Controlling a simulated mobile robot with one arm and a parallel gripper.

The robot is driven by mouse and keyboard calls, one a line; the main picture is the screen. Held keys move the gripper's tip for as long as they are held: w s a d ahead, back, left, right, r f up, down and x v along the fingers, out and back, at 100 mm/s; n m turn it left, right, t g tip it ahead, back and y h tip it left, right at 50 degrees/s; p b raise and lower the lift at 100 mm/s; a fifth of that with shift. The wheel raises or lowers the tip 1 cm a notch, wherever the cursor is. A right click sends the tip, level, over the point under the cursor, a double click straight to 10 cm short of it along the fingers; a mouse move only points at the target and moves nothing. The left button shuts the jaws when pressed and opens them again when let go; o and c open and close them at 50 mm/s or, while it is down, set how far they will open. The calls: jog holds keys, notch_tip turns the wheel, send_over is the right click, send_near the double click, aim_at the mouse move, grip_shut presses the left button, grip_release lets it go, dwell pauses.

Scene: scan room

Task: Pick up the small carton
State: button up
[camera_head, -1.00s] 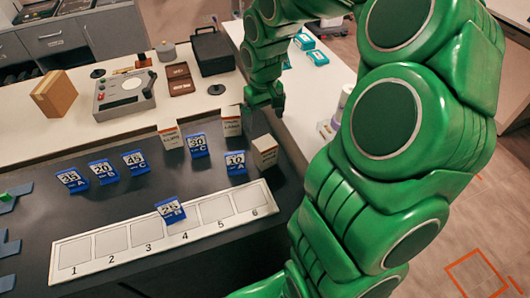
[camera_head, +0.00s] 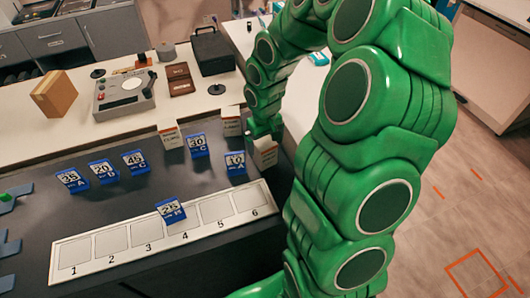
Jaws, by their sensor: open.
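Three small pale cartons with printed faces stand at the back of the dark counter top: a left carton (camera_head: 172,138), a middle carton (camera_head: 230,124) and a right carton (camera_head: 265,155). I cannot tell from the print which is the small carton. My green gripper (camera_head: 264,133) is open, low over the counter, just behind and above the right carton and to the right of the middle one. The fingertips are small and partly hidden, and I cannot tell whether they touch the right carton.
Several blue numbered cards, including one marked 10 (camera_head: 235,163), stand on the dark counter. A white strip (camera_head: 111,242) with numbered squares lies in front, with a blue card (camera_head: 170,211) on it. A grey device (camera_head: 125,93) and brown box (camera_head: 54,93) stand behind.

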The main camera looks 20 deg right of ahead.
jog(key=shift+f, duration=1.55)
jog(key=c, duration=1.1)
